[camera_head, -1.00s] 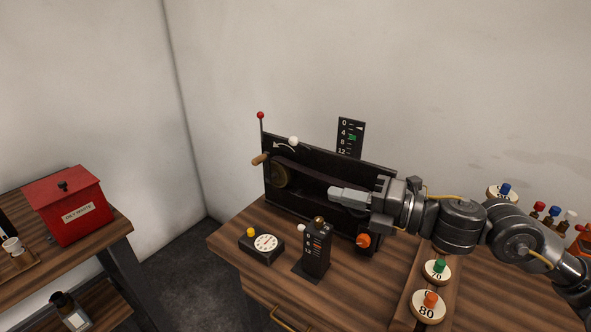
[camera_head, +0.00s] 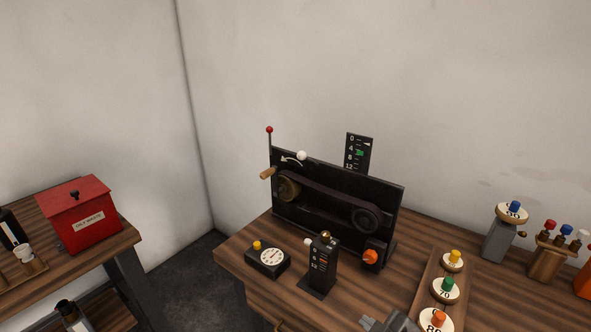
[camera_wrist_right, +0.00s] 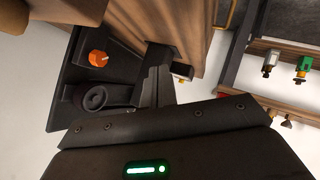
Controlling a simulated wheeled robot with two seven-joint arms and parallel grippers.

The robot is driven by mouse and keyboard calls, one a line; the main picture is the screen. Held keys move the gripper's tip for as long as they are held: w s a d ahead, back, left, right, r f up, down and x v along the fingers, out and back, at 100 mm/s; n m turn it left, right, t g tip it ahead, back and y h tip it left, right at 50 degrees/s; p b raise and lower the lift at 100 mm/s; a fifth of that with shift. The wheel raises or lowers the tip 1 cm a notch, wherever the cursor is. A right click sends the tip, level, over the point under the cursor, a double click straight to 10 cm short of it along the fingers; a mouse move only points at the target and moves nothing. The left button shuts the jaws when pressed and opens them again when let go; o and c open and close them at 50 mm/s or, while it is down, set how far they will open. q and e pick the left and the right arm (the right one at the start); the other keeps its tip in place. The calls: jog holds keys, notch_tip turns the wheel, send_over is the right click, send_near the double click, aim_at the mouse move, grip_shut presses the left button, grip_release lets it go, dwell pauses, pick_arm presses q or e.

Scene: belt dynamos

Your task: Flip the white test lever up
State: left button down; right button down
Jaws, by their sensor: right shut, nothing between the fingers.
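A small black tester post (camera_head: 320,264) with a brass-coloured bulb on top stands on the wooden bench. A white-tipped lever (camera_head: 308,242) sticks out from its upper left side. Another white ball knob (camera_head: 301,155) sits at the top edge of the black belt board (camera_head: 335,175), beside a curved white arrow. My right gripper (camera_head: 371,322) shows at the bottom edge of the head view, to the right of and nearer than the post, apart from the lever. In the right wrist view its fingers (camera_wrist_right: 157,84) are shut and empty. My left gripper is not in view.
A dial box (camera_head: 268,262) with a yellow button stands left of the post. An orange knob (camera_head: 370,256) is at the board's lower right. A wooden rack (camera_head: 424,293) with numbered discs is at right. A red box (camera_head: 80,215) is on the left table.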

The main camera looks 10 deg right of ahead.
jog(key=s+d+f+m+g+h, duration=0.2)
jog(key=s+f+m+g, duration=0.5)
jog(key=s+f, duration=0.85)
jog(key=s+f+g+b, duration=0.1)
jog(key=s+f, duration=0.1)
jog(key=f, duration=1)
jog(key=s+f+g, duration=0.1)
jog(key=s+f, duration=0.1)
jog(key=f, duration=1)
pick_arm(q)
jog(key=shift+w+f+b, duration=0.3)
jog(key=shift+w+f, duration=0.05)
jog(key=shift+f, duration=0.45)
pick_arm(e)
jog(key=s+d+f+g, duration=0.1)
jog(key=s+d+f, duration=0.1)
jog(key=s+f, duration=1.4)
jog(key=shift+s+d, duration=0.15)
jog(key=shift+d, duration=0.15)
jog(key=shift+s, duration=0.1)
